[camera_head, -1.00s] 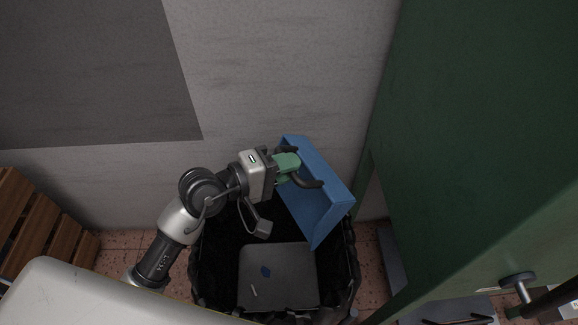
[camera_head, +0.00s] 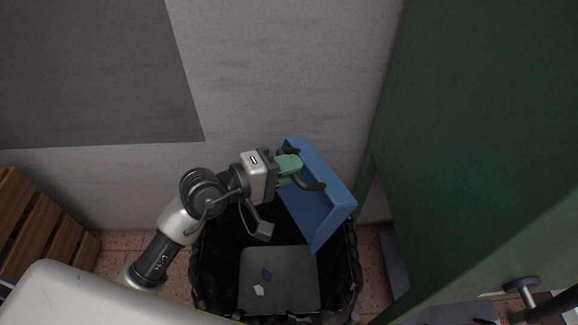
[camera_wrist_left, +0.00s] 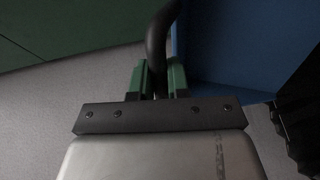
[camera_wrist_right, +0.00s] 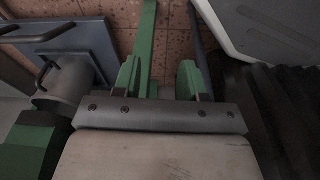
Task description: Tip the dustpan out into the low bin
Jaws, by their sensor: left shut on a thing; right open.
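The blue dustpan (camera_head: 318,200) hangs above the low bin (camera_head: 222,262), steeply tilted, its lower edge over the bin's right part. My left gripper (camera_head: 291,166) is shut on its dark curved handle; in the left wrist view the handle (camera_wrist_left: 158,42) stands between the green fingers, beside the blue pan (camera_wrist_left: 230,45). The bin has a black, crumpled lining and a grey bottom.
A pale wall (camera_head: 290,70) stands behind the bin. A large green panel (camera_head: 480,130) rises close on the right. Wooden slats (camera_head: 45,228) stand at the left. In the right wrist view a green bar (camera_wrist_right: 145,40) runs beyond the fingers, above reddish floor tiles (camera_wrist_right: 110,15).

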